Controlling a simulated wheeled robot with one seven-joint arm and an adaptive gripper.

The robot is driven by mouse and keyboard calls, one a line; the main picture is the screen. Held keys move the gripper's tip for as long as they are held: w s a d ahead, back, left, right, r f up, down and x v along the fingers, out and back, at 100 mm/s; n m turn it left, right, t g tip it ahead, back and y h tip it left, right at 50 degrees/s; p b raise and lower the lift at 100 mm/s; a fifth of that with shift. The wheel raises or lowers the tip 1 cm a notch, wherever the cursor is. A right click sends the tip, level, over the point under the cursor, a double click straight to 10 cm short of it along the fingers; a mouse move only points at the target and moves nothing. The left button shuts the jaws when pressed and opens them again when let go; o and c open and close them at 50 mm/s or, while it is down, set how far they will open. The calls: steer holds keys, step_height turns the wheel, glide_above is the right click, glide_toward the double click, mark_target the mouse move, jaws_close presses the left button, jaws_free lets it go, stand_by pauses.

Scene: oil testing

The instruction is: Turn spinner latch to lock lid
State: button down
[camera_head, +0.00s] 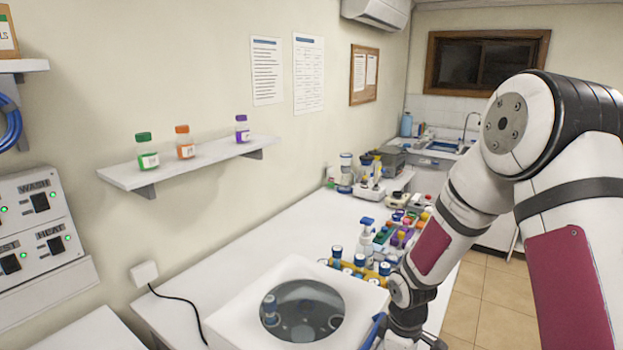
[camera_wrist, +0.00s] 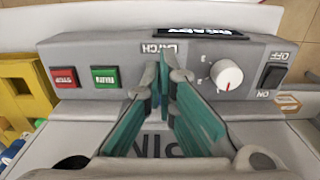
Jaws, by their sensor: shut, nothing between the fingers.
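The spinner (camera_head: 235,325) is a white box with a round, dark see-through window (camera_head: 302,310) in its lid, which lies flat. In the wrist view its grey front panel (camera_wrist: 110,55) carries the word LATCH, seen upside down. My gripper (camera_wrist: 163,75) has teal finger pads and is shut with nothing held. Its fingertips are at the panel directly by the LATCH label. The latch itself is mostly hidden by the fingers, so its angle cannot be told. In the head view my gripper is low, at the spinner's right side, largely cut off by the bottom edge.
The panel also has a red button (camera_wrist: 64,77), a green button (camera_wrist: 105,77), a white dial (camera_wrist: 226,75), a black power switch (camera_wrist: 273,75) and a display (camera_wrist: 200,32). A yellow rack (camera_wrist: 22,88) stands close beside the spinner.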

steer(key=shift+s+a, duration=0.15)
steer(key=shift+s+d, duration=0.1)
steer(key=shift+d, duration=0.15)
step_height(320, 180, up, 6)
steer(key=p, duration=0.2)
steer(key=shift+d, duration=0.15)
